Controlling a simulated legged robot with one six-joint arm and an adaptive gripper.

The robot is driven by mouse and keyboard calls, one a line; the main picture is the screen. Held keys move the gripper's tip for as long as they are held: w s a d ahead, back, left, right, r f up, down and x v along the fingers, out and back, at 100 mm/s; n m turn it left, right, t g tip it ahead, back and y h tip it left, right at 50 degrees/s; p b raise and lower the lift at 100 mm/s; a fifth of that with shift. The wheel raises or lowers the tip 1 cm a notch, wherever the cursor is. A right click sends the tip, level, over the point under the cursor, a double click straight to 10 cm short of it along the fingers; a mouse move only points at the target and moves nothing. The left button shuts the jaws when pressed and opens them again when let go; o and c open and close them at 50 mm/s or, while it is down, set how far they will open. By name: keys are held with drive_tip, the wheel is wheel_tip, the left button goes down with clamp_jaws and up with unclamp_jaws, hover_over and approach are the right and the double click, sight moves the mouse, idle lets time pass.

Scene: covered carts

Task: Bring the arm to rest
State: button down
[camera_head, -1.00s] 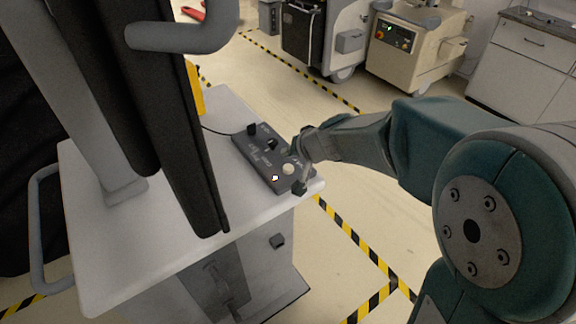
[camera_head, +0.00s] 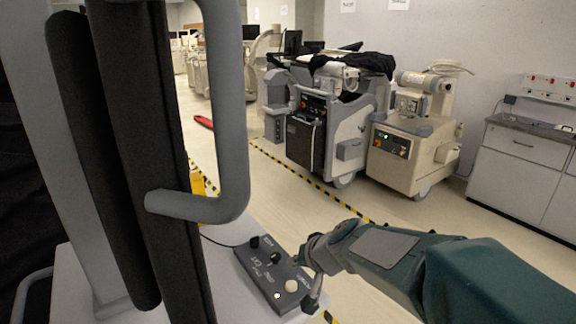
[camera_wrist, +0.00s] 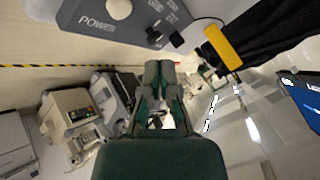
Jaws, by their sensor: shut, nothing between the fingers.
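My arm reaches in from the right in the head view. My gripper (camera_head: 312,300) hangs beside the right edge of a dark grey control box (camera_head: 270,272) with knobs and a pale round button. I cannot tell whether it touches the box. In the wrist view my gripper (camera_wrist: 158,72) has its fingers together with nothing between them. The control box (camera_wrist: 125,18), with the word POWER on it, shows at the top of that view, apart from the fingers there.
The box lies on a light cart top (camera_head: 222,285). A grey handle (camera_head: 235,120) and dark upright panel stand at the left. Equipment carts (camera_head: 325,120) (camera_head: 412,140) and a cabinet (camera_head: 520,170) stand further back. Open floor (camera_head: 380,190) with striped tape lies between.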

drive_tip(key=s+d+r+h, duration=0.1)
drive_tip(key=s+d+h, duration=0.1)
drive_tip(key=s+d, duration=0.2)
drive_tip(key=s+d+r+h, duration=0.1)
drive_tip(key=s+d, duration=0.4)
drive_tip(key=s, duration=0.6)
drive_tip(key=s+d+r+g+h, duration=0.1)
drive_tip(key=s+d, duration=0.3)
drive_tip(key=s, duration=0.4)
drive_tip(key=shift+d+n+h, duration=0.3)
drive_tip(key=shift+d+h, duration=0.05)
drive_tip(key=shift+h, duration=0.55)
drive_tip(key=shift+a+r, duration=0.1)
